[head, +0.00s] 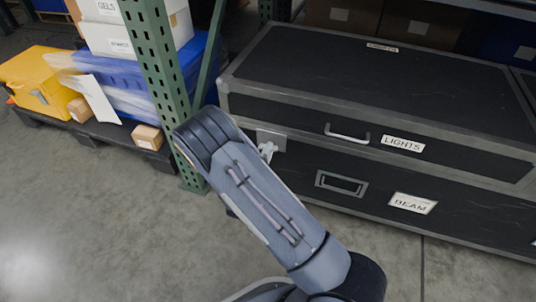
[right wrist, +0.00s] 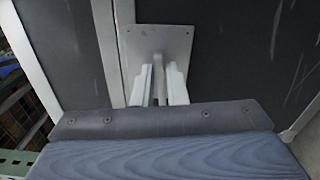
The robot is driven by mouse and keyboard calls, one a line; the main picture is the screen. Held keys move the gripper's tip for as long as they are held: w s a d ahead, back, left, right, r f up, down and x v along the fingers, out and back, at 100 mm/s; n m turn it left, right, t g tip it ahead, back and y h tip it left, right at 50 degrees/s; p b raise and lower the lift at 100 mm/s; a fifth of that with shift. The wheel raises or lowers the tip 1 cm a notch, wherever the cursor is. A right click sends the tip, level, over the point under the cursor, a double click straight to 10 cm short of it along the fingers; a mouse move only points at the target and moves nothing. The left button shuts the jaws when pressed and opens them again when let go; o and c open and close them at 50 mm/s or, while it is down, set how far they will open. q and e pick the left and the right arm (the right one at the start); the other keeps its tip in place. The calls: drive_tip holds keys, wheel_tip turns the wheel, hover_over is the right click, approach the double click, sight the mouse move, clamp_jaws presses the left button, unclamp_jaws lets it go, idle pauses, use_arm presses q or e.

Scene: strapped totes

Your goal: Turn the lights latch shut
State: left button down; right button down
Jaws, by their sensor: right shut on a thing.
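The black lights case (head: 360,95) has a grey metal frame and a "LIGHTS" label (head: 403,144). Its latch has a pale metal plate (head: 272,136) at the left end of the front, which also shows in the right wrist view (right wrist: 174,42). My right gripper (head: 266,151) is at this plate, partly hidden behind my right arm. In the right wrist view its two pale fingers (right wrist: 158,84) are closed around the latch's narrow handle (right wrist: 158,61), just in front of the plate. The fingers hide most of the handle, so its exact angle is hard to tell. My left gripper is not in view.
A case labelled "BEAM" (head: 413,203) is beneath the lights case. A green rack post (head: 160,75) stands close to the left of my right arm. A yellow bin (head: 40,83) and small boxes sit on a pallet farther left. The concrete floor (head: 90,220) in front is clear.

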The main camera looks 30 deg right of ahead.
drive_tip(key=shift+f+m+b, duration=0.15)
drive_tip(key=shift+m+b, duration=0.15)
drive_tip(key=shift+m, duration=0.2)
idle(0.3)
drive_tip(key=c, duration=1.6)
unclamp_jaws()
drive_tip(key=shift+o, duration=0.2)
drive_tip(key=p+v, duration=0.2)
drive_tip(key=v, duration=0.6)
drive_tip(key=shift+m, duration=0.3)
